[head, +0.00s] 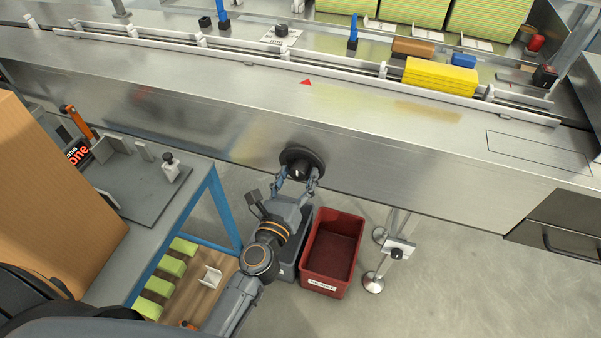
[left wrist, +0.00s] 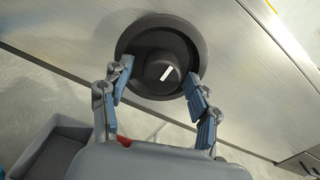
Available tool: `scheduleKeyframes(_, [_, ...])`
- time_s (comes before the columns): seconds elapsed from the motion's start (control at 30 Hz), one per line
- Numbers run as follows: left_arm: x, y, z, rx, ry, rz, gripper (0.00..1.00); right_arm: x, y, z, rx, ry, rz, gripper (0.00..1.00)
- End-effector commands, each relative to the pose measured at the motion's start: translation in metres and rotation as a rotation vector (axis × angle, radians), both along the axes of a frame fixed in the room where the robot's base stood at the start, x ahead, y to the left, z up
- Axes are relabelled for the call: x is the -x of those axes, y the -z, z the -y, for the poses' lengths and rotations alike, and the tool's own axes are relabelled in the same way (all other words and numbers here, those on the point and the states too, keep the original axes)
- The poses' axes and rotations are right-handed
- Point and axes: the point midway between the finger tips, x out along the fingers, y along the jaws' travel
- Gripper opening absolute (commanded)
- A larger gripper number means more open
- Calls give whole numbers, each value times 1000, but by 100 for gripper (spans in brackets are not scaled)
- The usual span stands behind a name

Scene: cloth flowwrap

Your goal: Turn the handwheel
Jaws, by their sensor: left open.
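The handwheel (head: 302,164) is a round black wheel on the front metal panel of the machine. In the left wrist view the handwheel (left wrist: 140,40) shows a raised hub with a white mark, tilted slightly from upright. My left gripper (head: 298,182) is in front of the wheel with its fingers spread. In the left wrist view the open left gripper (left wrist: 157,80) has one finger on each side of the hub, over the wheel's lower part. I cannot tell whether the fingers touch it. My right gripper is not in view.
A red bin (head: 333,250) and a grey bin (head: 290,262) stand on the floor below. A blue-framed table (head: 150,195) with a cardboard box (head: 50,190) is at the left. The machine's conveyor bed (head: 330,50) carries a yellow stack (head: 440,76). Floor is free at the lower right.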

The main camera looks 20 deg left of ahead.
Motion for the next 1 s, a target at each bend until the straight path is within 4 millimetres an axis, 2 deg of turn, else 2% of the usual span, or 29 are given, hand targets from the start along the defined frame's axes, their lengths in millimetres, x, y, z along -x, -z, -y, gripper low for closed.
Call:
scheduleKeyframes(0.07, [0, 0, 0, 0, 0, 0, 61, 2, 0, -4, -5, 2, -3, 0])
scheduleKeyframes(0.1, [0, 0, 0, 0, 0, 0, 57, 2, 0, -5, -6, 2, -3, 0])
scheduleKeyframes(0.3, [0, 0, 0, 0, 0, 0, 16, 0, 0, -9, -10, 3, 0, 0])
scheduleKeyframes(0.37, [0, 0, 0, 0, 0, 0, 6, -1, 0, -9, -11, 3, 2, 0])
scheduleKeyframes(0.67, [0, 0, 0, -33, 0, 1, 6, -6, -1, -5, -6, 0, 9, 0])
scheduleKeyframes(1.0, [0, -1, 0, -245, 1, 8, 6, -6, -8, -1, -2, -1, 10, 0])
